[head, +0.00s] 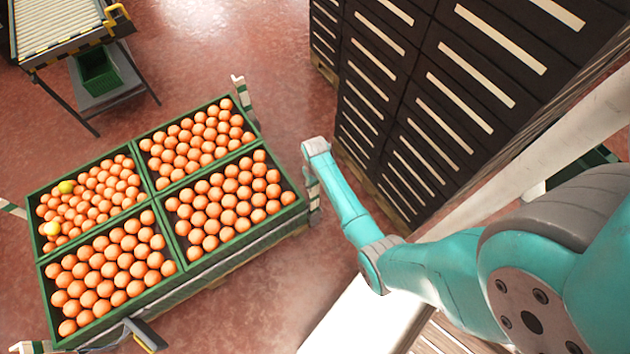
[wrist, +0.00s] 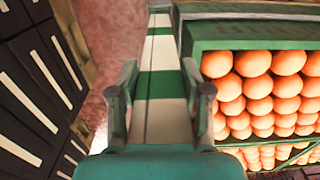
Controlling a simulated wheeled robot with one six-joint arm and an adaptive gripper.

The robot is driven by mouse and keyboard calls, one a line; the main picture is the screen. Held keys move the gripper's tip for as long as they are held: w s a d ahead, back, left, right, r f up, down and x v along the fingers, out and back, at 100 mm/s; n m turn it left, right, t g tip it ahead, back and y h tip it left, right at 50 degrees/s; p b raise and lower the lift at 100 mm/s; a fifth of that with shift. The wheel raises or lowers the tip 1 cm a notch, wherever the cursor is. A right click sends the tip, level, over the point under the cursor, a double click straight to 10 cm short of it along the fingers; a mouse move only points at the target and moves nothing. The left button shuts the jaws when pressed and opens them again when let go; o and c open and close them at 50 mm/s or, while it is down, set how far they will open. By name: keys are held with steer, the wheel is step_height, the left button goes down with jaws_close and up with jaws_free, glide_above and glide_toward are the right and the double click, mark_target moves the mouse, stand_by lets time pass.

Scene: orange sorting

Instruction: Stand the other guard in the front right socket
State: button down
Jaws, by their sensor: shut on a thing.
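My gripper (wrist: 160,92) is shut on a white and green banded guard (wrist: 161,52), which runs away from the wrist camera between the fingers. In the head view my gripper (head: 312,178) is at the right corner of the block of orange crates. The held guard is mostly hidden there by my arm and the crate corner. In the wrist view it runs alongside a green crate wall, with a narrow gap visible. The socket is not clearly seen, and I cannot tell whether the guard's foot is in it. Another pale guard (head: 239,90) stands at the far corner.
Green crates (head: 219,253) full of oranges fill the left; two yellowish fruits (head: 66,187) lie in one. A roller conveyor (head: 58,30) is at the back left. Red floor (head: 290,95) is clear between.

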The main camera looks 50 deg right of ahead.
mark_target(315, 189)
steer(key=shift+f, duration=2.25)
steer(key=shift+c, duration=2.1)
jaws_free()
step_height(315, 189, up, 12)
